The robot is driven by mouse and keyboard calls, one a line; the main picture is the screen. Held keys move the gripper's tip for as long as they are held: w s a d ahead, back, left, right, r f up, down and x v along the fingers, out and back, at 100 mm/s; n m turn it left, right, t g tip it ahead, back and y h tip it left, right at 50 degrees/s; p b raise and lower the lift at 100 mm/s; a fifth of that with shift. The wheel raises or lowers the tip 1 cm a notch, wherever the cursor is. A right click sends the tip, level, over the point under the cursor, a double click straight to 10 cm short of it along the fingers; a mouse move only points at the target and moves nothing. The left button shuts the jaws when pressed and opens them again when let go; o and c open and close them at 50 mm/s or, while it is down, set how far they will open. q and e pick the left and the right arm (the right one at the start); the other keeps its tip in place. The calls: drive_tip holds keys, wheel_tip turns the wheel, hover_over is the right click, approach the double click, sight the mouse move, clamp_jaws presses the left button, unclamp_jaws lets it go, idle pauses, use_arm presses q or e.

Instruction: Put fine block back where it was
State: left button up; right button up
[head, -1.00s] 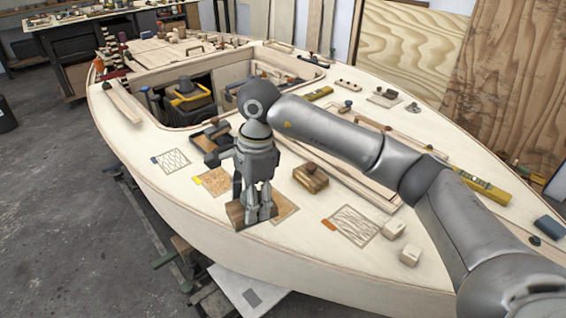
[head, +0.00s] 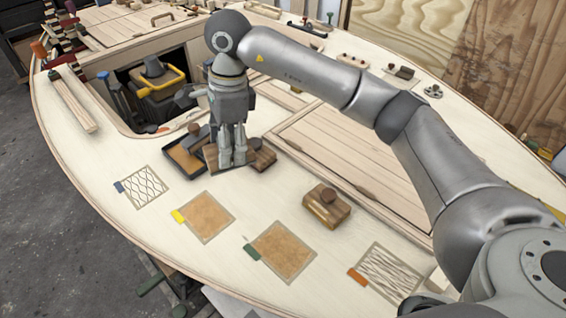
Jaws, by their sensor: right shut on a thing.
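My right gripper (head: 232,160) points straight down and is shut on a brown wooden block (head: 211,160). The fingers hide much of this block, and no label on it can be read, so I cannot tell its grade. It is between a dark shallow tray (head: 178,160) on its left and another brown block (head: 264,156) on its right. I cannot tell whether the held block touches the deck or its neighbours. A knobbed wooden block (head: 327,206) stands apart on the deck to the right. My left gripper is not in view.
Outlined patches lie along the near deck: blue-tabbed (head: 143,187), yellow-tabbed (head: 208,217), green-tabbed (head: 281,252) and orange-tabbed (head: 388,274). They are bare. An open hatch with a yellow-handled thing (head: 158,82) lies behind the tray. A plank (head: 72,100) lies at left.

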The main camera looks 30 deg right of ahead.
sight(247, 147)
drive_tip(key=d, duration=0.1)
drive_tip(key=s+d, duration=0.1)
drive_tip(key=d+f, duration=0.1)
drive_tip(key=shift+s+d+p, duration=0.15)
drive_tip(key=shift+d+p, duration=0.15)
drive_tip(key=shift+p, duration=0.1)
drive_tip(key=d+f, duration=0.2)
drive_tip(key=d, duration=0.1)
drive_tip(key=d+f+p, duration=0.1)
drive_tip(key=d+f, duration=0.2)
drive_tip(key=s+d+f, duration=0.1)
drive_tip(key=d+f, duration=0.1)
drive_tip(key=d, duration=0.1)
drive_tip(key=shift+f+p, duration=0.2)
drive_tip(key=shift+p, duration=0.15)
drive_tip(key=shift+d+f, duration=0.1)
drive_tip(key=shift+f, duration=0.1)
drive_tip(key=f, duration=0.2)
drive_tip(key=f+p, duration=0.1)
drive_tip(key=shift+d, duration=0.25)
drive_tip(key=shift+f, duration=0.3)
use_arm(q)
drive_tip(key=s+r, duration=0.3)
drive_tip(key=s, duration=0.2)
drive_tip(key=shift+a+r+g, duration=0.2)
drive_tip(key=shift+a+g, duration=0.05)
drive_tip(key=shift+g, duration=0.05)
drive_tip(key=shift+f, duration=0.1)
use_arm(e)
drive_tip(key=shift+f, duration=0.15)
